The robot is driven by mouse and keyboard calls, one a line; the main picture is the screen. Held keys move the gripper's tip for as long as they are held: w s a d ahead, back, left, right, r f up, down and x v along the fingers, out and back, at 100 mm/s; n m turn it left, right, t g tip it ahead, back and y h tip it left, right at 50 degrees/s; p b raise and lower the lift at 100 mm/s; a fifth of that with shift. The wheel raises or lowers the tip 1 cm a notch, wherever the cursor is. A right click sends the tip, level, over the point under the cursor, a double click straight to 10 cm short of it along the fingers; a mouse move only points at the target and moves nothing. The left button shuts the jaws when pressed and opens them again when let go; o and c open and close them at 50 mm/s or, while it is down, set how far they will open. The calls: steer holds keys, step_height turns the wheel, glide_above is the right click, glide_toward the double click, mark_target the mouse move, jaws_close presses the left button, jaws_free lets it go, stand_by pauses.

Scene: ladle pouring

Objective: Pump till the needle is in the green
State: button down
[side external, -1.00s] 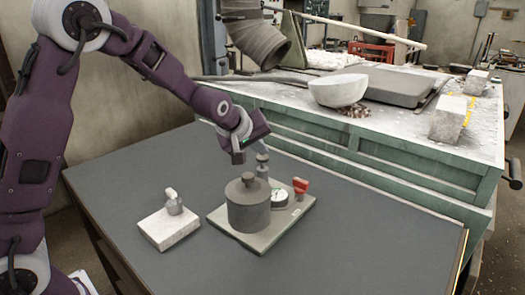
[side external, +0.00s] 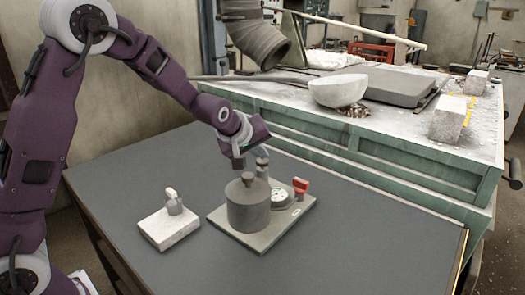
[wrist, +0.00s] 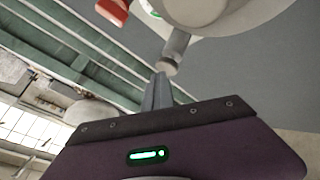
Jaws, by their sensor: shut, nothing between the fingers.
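A flat grey base plate (side external: 262,243) stands on the dark table. It bears a dark round tank (side external: 248,208) with a knob on top, a small white-faced gauge (side external: 279,196), a red handle (side external: 301,186) and a grey upright post with a rounded top (side external: 262,158) behind the tank. The gauge needle is too small to read. My gripper (side external: 238,163) is shut and empty, pointing down just left of the post, above the tank's back side. In the wrist view its closed fingers (wrist: 161,90) are close to a grey cylindrical part (wrist: 175,52); contact cannot be told.
A pale block (side external: 168,229) with a small metal piece (side external: 173,203) on it lies left of the plate. The table's front and right side (side external: 380,225) are bare. A green bench (side external: 380,160) with a white bowl (side external: 338,90) stands behind.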

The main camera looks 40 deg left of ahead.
mark_target(261, 162)
steer(key=shift+f, duration=0.15)
steer(key=shift+r, duration=2.25)
steer(key=shift+r, duration=2.5)
steer(key=shift+s, duration=0.1)
steer(key=s+d+r+m+g+h, duration=0.1)
steer(key=s+r+m, duration=0.1)
steer(key=s, duration=0.6)
steer(key=s+d+r+m+h, duration=0.1)
steer(key=s+d+r+m, duration=0.1)
steer(key=s, duration=0.6)
steer(key=s+d+f+m+g, duration=0.1)
steer(key=s+f+m, duration=0.1)
steer(key=s, duration=0.8)
steer(key=s+d+f+m+g, duration=0.1)
steer(key=s+f+m, duration=0.2)
steer(key=s, duration=0.8)
steer(key=shift+s+d+f+m, duration=0.2)
steer(key=shift+s+f+m, duration=0.1)
steer(key=shift+m, duration=0.9)
